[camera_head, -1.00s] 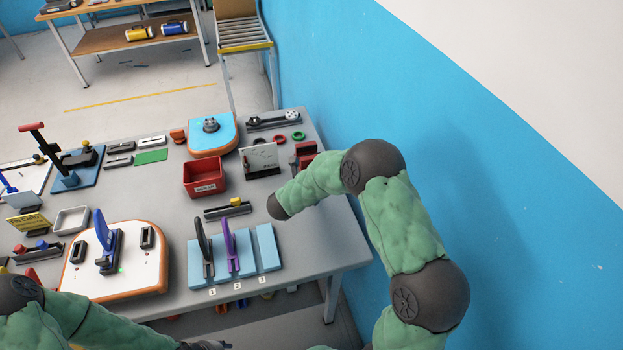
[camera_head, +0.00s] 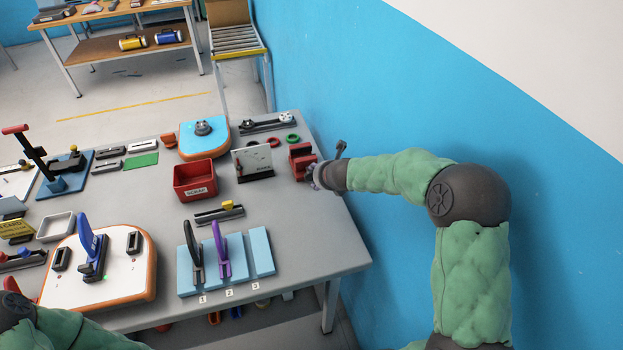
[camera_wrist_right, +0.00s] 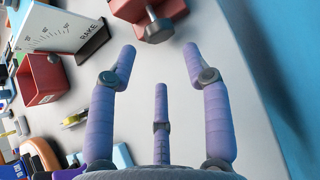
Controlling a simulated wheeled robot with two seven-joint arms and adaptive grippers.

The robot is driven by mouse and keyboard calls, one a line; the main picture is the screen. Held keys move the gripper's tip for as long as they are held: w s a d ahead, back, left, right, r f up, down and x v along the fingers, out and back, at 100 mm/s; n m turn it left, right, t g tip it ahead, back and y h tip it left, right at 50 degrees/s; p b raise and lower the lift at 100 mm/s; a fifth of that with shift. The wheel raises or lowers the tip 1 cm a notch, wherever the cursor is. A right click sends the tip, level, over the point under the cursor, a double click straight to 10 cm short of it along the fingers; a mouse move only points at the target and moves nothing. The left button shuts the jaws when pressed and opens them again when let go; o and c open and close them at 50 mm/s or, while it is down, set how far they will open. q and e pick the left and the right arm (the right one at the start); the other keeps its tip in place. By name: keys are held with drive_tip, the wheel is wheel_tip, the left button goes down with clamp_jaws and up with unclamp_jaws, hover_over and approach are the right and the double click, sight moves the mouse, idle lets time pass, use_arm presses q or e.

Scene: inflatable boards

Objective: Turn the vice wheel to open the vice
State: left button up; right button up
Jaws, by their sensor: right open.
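The red vice (camera_head: 302,160) stands at the right edge of the grey table, by the blue wall. In the right wrist view the red vice (camera_wrist_right: 128,8) is at the top, with a grey faceted knob on a short shaft, apparently its wheel (camera_wrist_right: 158,29), facing me. My right gripper (camera_head: 313,173) is beside the vice on its near right side. In the wrist view its purple fingers (camera_wrist_right: 160,65) are spread open and empty, short of the wheel. From the head, the wheel is hidden or too small to tell. My left gripper is out of view.
A RAKE gauge plate (camera_head: 252,161) and a red SCRAP bin (camera_head: 195,183) stand left of the vice. Red and green rings (camera_head: 292,138) lie behind it. The blue wall (camera_head: 380,110) is close on the right. Bare table (camera_head: 290,215) lies in front.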

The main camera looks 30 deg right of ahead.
sight(311, 177)
drive_tip(key=b+x, duration=0.2)
drive_tip(key=x, duration=0.6)
drive_tip(key=shift+w+f, duration=0.1)
drive_tip(key=c, duration=0.9)
